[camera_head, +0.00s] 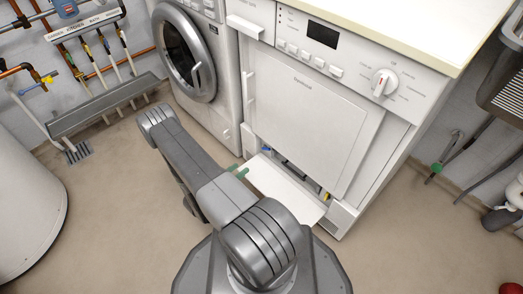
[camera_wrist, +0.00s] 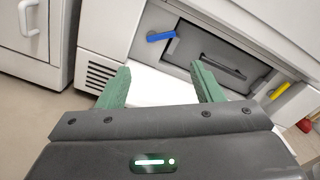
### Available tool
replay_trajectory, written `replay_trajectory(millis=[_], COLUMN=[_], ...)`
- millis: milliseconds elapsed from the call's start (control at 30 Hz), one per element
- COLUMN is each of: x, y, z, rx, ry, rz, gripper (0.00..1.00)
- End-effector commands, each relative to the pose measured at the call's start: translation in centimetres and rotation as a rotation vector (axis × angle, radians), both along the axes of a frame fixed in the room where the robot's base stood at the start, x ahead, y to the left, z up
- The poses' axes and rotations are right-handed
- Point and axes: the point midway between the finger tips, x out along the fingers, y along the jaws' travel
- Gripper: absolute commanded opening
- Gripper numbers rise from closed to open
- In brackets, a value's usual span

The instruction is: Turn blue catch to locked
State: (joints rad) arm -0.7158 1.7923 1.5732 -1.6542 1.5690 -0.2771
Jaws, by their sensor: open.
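The blue catch (camera_wrist: 160,37) is a short lever at the upper left corner of a grey panel in the dryer's low opening. In the wrist view it lies almost level, its right end slightly higher. It shows as a small blue spot in the head view (camera_head: 266,149). My gripper (camera_wrist: 160,67) is open and empty, its green fingers apart, short of the catch and over the white lowered flap (camera_wrist: 150,88). In the head view my gripper (camera_head: 238,170) is at the flap's left edge. A yellow catch (camera_wrist: 281,91) is at the panel's right end, slanted.
The grey panel (camera_wrist: 208,66) has a dark bar handle. The lowered flap (camera_head: 285,188) sticks out in front of the dryer (camera_head: 308,108). A washing machine (camera_head: 187,60) stands to the left. The floor in front is clear.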

Motion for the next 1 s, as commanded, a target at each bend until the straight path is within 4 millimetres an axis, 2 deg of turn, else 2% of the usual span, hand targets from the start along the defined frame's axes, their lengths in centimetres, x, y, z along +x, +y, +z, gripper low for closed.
replay_trajectory(millis=[133, 367, 1000], x=[-0.4, 0.1, 6.4], y=[0.3, -0.4, -6.7], z=[-0.3, -0.4, -0.5], rx=[-0.092, -0.120, -0.116], ry=[0.068, 0.088, 0.087], rz=[-0.006, -0.013, -0.015], gripper=[0.60, 0.60, 0.60])
